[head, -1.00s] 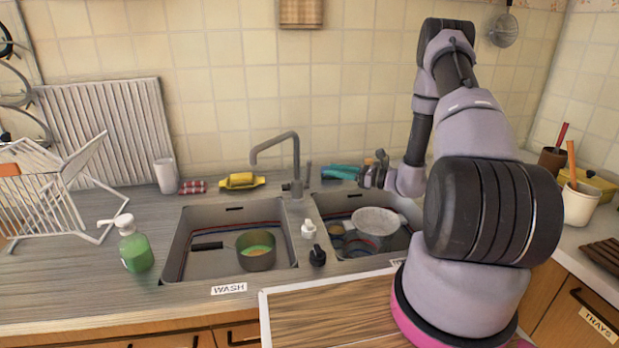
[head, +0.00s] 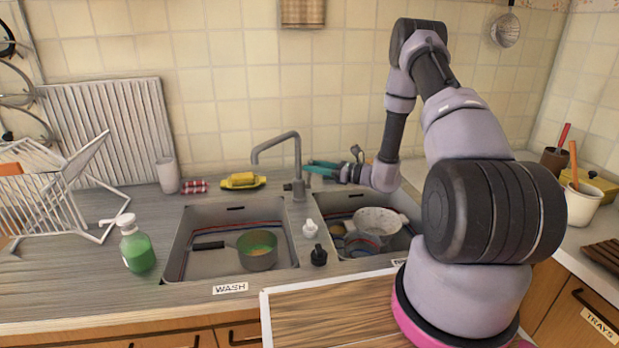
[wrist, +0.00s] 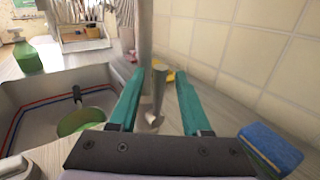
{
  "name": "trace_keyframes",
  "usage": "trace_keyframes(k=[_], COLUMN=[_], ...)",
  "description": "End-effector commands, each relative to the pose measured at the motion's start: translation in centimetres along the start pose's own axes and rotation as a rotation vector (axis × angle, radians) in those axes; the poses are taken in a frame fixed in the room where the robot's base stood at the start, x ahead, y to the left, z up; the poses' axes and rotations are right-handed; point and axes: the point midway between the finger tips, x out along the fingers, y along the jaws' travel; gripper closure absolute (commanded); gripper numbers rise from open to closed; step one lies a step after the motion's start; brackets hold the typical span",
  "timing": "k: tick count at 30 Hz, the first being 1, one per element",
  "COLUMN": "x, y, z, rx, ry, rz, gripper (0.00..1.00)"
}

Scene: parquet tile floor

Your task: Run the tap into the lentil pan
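The grey tap (head: 296,160) stands behind the divider between the two sinks, its spout turned left over the back of the left sink. The pan (head: 258,250), green inside with some brownish contents, sits in the left sink, handle pointing left. It also shows in the wrist view (wrist: 85,120). No water stream is visible. My gripper (head: 312,168) is beside the tap on its right. In the wrist view, its teal fingers (wrist: 160,75) are open, with the tap's lever (wrist: 157,88) between them and gaps on both sides. Whether the lever is within fingertip depth is unclear.
The right sink holds a speckled colander (head: 380,220) and other dishes. A blue sponge (wrist: 268,145) lies right of my gripper, near the tiled wall. A yellow sponge (head: 242,180) lies behind the left sink. A green soap bottle (head: 137,248) stands left of it.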

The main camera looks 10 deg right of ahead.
Motion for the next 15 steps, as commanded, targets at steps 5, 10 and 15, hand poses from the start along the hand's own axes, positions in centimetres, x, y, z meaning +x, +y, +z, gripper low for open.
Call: trace_keyframes(k=[5,10,15], x=[0.0,-0.2,-1.0], y=[0.0,0.1,1.0], z=[0.0,-0.1,-0.8], rx=[0.000,-0.018,-0.155], ry=[0.000,-0.013,-0.109], rz=[0.000,0.000,-0.001], gripper=[1.00,1.00,1.00])
